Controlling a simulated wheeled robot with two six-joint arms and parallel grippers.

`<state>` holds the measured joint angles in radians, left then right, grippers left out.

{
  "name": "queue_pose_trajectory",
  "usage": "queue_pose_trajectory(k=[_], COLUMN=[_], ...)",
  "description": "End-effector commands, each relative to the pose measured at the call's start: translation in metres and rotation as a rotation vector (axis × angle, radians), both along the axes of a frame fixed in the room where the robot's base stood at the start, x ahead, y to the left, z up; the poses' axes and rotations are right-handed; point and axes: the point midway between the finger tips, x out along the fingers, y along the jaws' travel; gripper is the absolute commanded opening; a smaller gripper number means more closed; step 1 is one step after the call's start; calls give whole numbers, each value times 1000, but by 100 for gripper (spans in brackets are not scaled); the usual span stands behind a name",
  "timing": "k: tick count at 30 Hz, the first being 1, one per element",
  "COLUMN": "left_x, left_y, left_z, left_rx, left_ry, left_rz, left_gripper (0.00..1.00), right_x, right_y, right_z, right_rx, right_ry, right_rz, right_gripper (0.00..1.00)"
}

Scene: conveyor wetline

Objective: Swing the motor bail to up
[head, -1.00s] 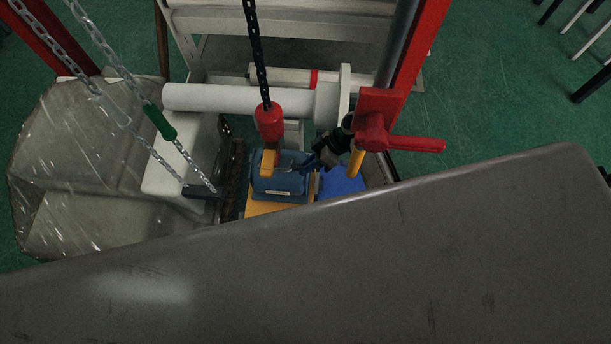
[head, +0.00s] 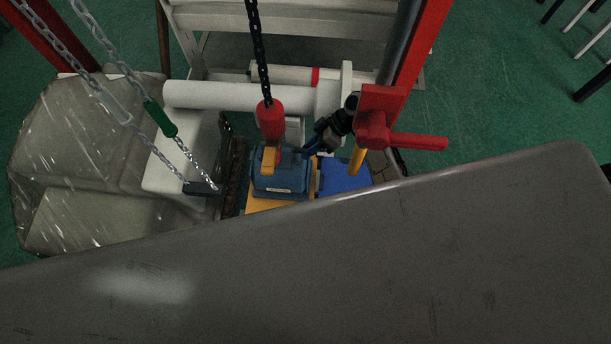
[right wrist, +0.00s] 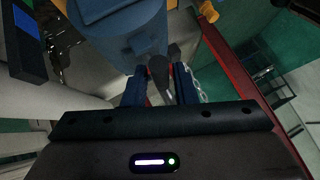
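The blue motor (head: 280,180) hangs under a red hoist block (head: 269,118) with an orange hook (head: 268,160), above a yellow-orange surface. My right gripper (head: 311,150) is at the motor's upper right side in the head view. In the right wrist view the blue motor (right wrist: 120,25) fills the top. A dark rounded piece (right wrist: 160,70), perhaps the bail's grip, lies between the two blue fingers of the right gripper (right wrist: 160,82). The fingers stand apart, with gaps seeming to show beside it. The bail's angle is not clear. My left gripper is not in view.
A red post with a red handle (head: 415,143) stands close right of my right arm. A white roller (head: 235,96) runs behind the motor. Chains (head: 115,85) hang at left. A blue panel (head: 343,176) lies right of the motor. A large grey surface (head: 330,260) fills the foreground.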

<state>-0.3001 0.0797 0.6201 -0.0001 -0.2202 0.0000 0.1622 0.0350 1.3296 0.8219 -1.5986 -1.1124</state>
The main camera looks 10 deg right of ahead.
Motion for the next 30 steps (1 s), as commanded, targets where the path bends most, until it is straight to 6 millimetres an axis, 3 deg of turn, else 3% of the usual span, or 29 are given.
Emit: queue_pose_trajectory(k=[11, 18, 30], left_x=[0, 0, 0], left_y=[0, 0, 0], left_z=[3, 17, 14], left_rx=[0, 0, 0], left_ry=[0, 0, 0], left_rz=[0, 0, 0], left_gripper=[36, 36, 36], right_x=[-1, 0, 3], right_y=[-1, -17, -44], right_z=[3, 20, 44], right_rx=[2, 0, 1], right_ry=[2, 2, 2], right_rz=[1, 1, 0], right_gripper=[38, 38, 38])
